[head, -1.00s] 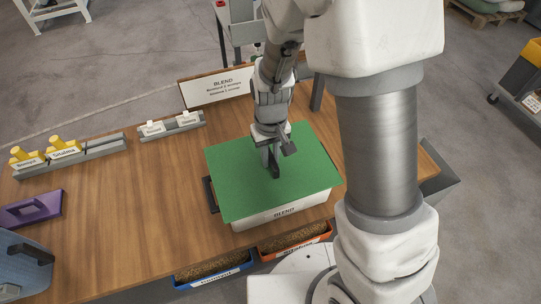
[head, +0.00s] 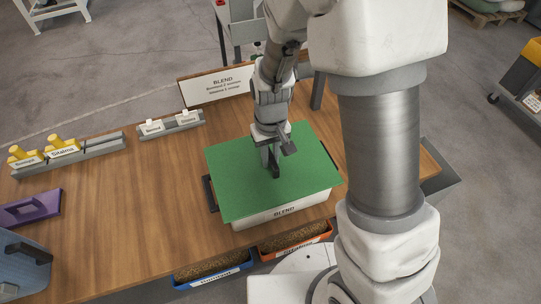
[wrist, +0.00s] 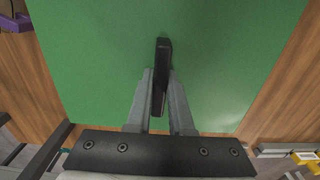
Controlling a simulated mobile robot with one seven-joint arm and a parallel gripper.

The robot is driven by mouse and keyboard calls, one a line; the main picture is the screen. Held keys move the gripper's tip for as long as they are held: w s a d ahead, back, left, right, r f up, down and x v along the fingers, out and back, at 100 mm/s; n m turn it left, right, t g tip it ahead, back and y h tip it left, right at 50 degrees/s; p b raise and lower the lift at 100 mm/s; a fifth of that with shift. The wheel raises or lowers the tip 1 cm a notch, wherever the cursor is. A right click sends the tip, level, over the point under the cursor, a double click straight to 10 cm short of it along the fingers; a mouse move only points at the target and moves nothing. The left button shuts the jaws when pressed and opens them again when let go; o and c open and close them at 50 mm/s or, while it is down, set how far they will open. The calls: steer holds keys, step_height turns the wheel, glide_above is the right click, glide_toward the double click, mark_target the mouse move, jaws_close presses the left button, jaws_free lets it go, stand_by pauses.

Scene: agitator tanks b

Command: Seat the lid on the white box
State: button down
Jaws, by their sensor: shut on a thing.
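The green lid (head: 235,178) lies over the top of the white box (head: 300,209), whose front wall with the BLEND label shows below the lid's near edge. The lid looks slightly turned relative to the box and overhangs its left side. Whether its rim is fully down all round cannot be told. My gripper (head: 272,170) is above the middle of the lid, shut on the lid's dark handle. In the wrist view the handle (wrist: 161,75) stands between the two fingers, and the lid (wrist: 95,55) fills most of the picture.
A BLEND sign (head: 217,86) stands behind the box. Yellow-handled pieces (head: 63,147) and white-tabbed pieces (head: 185,119) sit in grey racks at left. A purple piece (head: 30,207) and a blue container (head: 22,265) are at far left. Blue (head: 212,271) and orange (head: 296,240) trays hang at the front edge.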

steer(key=shift+f+b, duration=0.45)
steer(key=shift+f, duration=0.15)
steer(key=c, duration=0.7)
jaws_free()
steer(key=shift+r, duration=0.1)
